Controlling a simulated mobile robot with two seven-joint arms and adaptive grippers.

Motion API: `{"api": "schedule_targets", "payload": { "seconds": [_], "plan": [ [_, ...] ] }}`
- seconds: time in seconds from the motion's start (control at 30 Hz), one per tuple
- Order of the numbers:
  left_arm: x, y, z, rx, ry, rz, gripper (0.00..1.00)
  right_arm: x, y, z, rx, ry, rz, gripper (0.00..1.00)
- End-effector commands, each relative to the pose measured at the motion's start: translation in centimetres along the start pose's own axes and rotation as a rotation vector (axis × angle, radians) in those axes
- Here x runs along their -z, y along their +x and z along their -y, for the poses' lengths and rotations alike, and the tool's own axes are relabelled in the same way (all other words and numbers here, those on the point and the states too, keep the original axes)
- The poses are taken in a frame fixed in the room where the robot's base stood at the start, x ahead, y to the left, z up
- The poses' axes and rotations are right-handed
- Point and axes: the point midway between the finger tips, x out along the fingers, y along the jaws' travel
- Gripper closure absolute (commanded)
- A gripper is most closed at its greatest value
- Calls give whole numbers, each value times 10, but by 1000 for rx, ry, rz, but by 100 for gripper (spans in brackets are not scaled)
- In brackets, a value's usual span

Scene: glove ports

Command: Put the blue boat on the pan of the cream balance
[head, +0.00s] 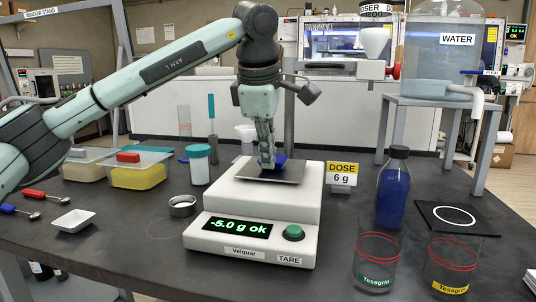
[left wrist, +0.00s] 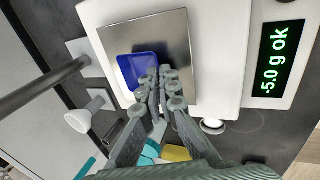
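The cream balance (head: 304,208) stands mid-table with a square metal pan (head: 288,177) on top; its green display reads "-5.0 g ok". The blue boat (head: 281,160) is at the pan, partly hidden behind my left gripper (head: 267,162). In the left wrist view the boat (left wrist: 134,69) appears over the pan (left wrist: 176,38), inside its edges. My left fingers (left wrist: 160,75) are close together at the boat's rim and look shut on it. I cannot tell whether the boat's underside touches the pan. My right gripper is not in view.
A white boat (head: 73,221) lies farther left. At right are a blue bottle (head: 392,190) and two glass beakers (head: 376,262). A "DOSE 6 g" sign (head: 342,173) stands close beside the balance.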

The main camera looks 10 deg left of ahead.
Motion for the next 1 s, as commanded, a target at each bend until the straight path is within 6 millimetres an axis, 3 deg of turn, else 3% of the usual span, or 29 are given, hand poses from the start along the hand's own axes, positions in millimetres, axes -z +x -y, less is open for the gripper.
{"api": "schedule_targets", "payload": {
  "seconds": [0.07,0.27,0.67,1.0],
  "plan": [
    [0,3,1,0,0,0,100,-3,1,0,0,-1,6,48],
    [0,2,1,0,0,0,74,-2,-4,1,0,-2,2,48],
    [0,-4,-1,-1,0,0,74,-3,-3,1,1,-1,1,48],
    [0,-72,-1,-3,0,0,74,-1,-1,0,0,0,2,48]
  ]
}}
